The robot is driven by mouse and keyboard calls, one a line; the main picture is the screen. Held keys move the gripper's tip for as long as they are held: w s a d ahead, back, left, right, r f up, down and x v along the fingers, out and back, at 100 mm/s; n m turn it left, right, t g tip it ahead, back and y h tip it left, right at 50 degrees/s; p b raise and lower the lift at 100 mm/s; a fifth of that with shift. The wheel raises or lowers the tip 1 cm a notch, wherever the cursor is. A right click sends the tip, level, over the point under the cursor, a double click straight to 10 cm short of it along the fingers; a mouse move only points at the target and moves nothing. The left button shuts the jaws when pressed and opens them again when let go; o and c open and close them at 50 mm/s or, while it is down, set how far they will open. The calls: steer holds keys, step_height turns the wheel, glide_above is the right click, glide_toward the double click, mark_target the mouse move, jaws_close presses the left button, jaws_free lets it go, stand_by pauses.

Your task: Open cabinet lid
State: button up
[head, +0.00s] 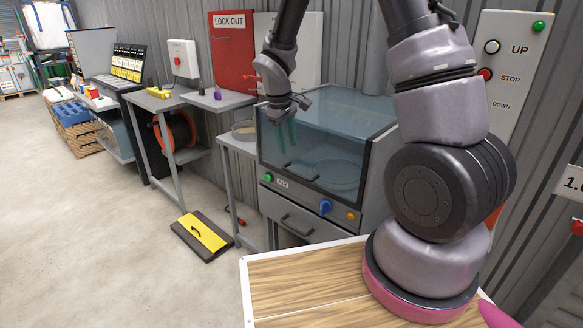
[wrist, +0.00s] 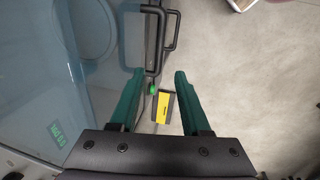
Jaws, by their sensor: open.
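The cabinet (head: 345,208) is a grey box with a tinted transparent lid (head: 345,110), which is closed. A black bar handle (head: 303,172) runs along the lid's lower front edge; it also shows in the wrist view (wrist: 157,40). My gripper (head: 288,148) has green fingers, spread open and empty, in front of the lid's front pane and above the handle. In the wrist view my gripper (wrist: 158,76) has the handle ahead of its fingertips, nearer the left one. I see no contact with the handle.
A drawer handle (head: 297,226) sits below the lid, beside a green button (head: 268,178) and a blue knob (head: 326,206). A wooden table top (head: 290,280) lies in front. A yellow and black case (head: 203,233) lies on the floor.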

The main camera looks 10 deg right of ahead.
mark_target(293, 172)
steer(key=f, duration=0.3)
steer(key=d+f, duration=0.1)
steer(key=f, duration=0.2)
steer(key=w+f, duration=0.1)
steer(key=f, duration=0.2)
steer(key=shift+d+f, duration=0.1)
steer(key=shift+d, duration=0.2)
jaws_close()
stand_by(1.0)
